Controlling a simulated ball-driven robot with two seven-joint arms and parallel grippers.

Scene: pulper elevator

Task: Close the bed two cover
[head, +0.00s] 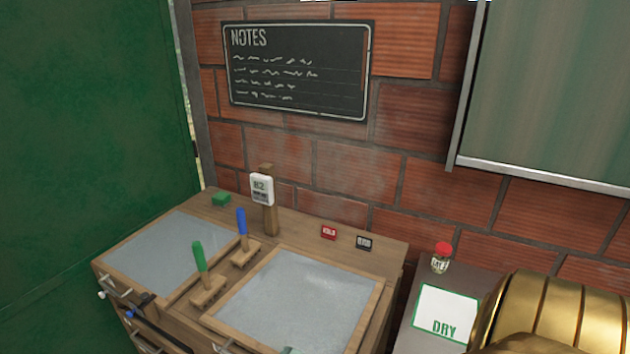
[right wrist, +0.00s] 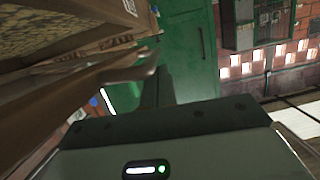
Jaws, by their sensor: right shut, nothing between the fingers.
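In the head view a wooden bench (head: 390,250) holds two framed grey panels, a left panel (head: 165,250) and a right panel (head: 295,300). Both look flat. A white B2 tag (head: 262,188) stands on a post behind them; I cannot tell which panel is the bed two cover. Between the panels stand a green-handled lever (head: 199,258) and a blue-handled lever (head: 241,225). In the right wrist view my right gripper (right wrist: 157,85) is shut and empty, beside wooden edges (right wrist: 75,70) with a grainy brown surface (right wrist: 40,25). My left gripper is not in view.
A side surface at right holds a DRY card (head: 444,312) and a red-capped jar (head: 441,258). Red (head: 328,232) and black (head: 364,242) labels sit at the bench's back. A dark bar (head: 155,325) lies along its front left. A green wall (head: 85,130) stands at left.

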